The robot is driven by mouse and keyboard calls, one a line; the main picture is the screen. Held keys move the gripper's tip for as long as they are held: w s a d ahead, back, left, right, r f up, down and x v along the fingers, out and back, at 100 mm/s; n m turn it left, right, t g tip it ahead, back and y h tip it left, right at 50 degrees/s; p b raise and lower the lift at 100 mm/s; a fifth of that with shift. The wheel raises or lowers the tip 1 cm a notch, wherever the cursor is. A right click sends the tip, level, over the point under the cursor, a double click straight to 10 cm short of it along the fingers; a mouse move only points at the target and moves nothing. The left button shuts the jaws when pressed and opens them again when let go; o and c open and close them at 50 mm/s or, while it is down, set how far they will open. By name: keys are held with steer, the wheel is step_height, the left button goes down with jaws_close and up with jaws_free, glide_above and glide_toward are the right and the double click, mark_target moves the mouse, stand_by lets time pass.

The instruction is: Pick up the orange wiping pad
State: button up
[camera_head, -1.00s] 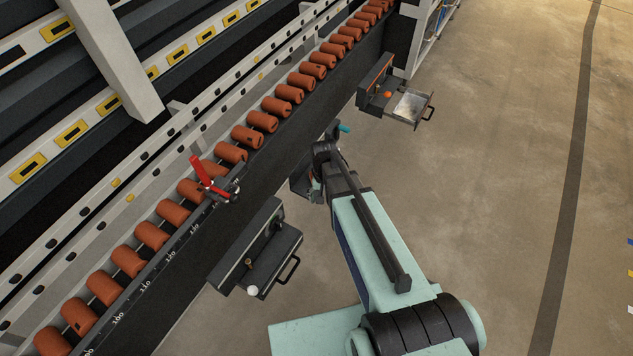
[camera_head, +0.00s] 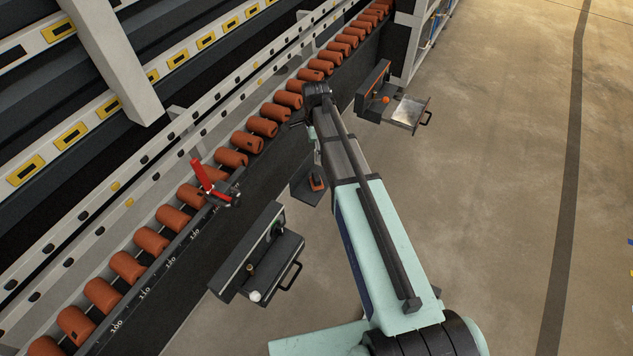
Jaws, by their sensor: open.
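A small orange item (camera_head: 317,184), which looks like the wiping pad, sits on a small dark holder (camera_head: 303,193) on the machine's front, just left of my arm. Part of it is hidden by the arm. My gripper (camera_head: 299,125) is open, over the row of orange-brown rollers and the dark front rail, above and beyond the holder in the picture. It is small, and my wrist covers part of it. I see nothing held in it.
Orange-brown rollers (camera_head: 150,240) run along the machine. A red lever (camera_head: 200,176) stands at the rail. An open drawer box (camera_head: 275,262) with a white ball is at lower left; another open drawer (camera_head: 408,112) is at upper right.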

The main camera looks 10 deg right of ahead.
mark_target(316, 176)
step_height(316, 176, down, 16)
steer(key=shift+d+f, duration=0.1)
steer(key=shift+f, duration=0.1)
steer(key=c, duration=1.3)
steer(key=shift+c, duration=0.2)
steer(key=shift+r, duration=0.15)
step_height(316, 176, up, 20)
steer(key=shift+o, duration=1.1)
